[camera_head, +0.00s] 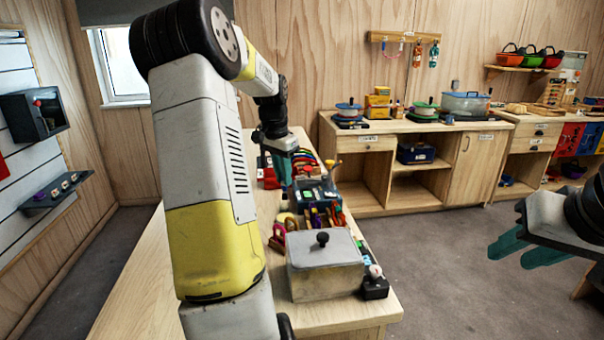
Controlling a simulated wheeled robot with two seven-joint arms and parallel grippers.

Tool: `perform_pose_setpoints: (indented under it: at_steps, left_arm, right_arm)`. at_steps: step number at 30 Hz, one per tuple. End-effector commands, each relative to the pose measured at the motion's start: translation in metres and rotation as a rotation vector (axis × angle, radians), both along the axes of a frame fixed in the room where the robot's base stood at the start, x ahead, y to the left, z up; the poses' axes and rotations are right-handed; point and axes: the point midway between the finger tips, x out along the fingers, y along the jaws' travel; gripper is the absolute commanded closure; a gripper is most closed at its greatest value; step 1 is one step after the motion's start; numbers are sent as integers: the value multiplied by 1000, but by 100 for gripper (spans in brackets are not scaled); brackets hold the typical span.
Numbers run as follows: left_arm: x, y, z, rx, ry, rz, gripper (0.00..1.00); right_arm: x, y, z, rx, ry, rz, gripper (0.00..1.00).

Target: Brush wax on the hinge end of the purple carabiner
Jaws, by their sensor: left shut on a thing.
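My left gripper (284,168) points down over the far part of the wooden bench (140,305). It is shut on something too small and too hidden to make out. Small looped pieces in red and purplish tones (278,238), which look like carabiners, lie on the bench left of a grey lidded box (325,268). I cannot tell which is the purple carabiner, nor see its hinge end. No wax brush can be clearly picked out. My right gripper (524,250) is open and empty at the right edge, over the floor, away from the bench.
A dark tray with several coloured handles (322,205) stands behind the grey box. A small black item (375,284) sits at the box's right. My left arm hides much of the bench. Cabinets (425,165) line the back wall; the grey floor (450,280) between is clear.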

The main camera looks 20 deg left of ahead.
Motion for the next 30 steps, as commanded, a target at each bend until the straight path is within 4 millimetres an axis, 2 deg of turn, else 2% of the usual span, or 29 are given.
perform_pose_setpoints:
  at_steps: [15, 21, 30]
  left_arm:
    - [-1, 0, -49, -1, 3, 1, 100]
    - [0, 0, -56, -1, 0, 1, 100]
    - [0, 0, -57, -1, 0, 1, 100]
  right_arm:
    - [0, 0, 0, 0, 0, 0, 64]
    - [0, 0, 0, 0, 0, 0, 64]
    - [0, 0, 0, 0, 0, 0, 64]
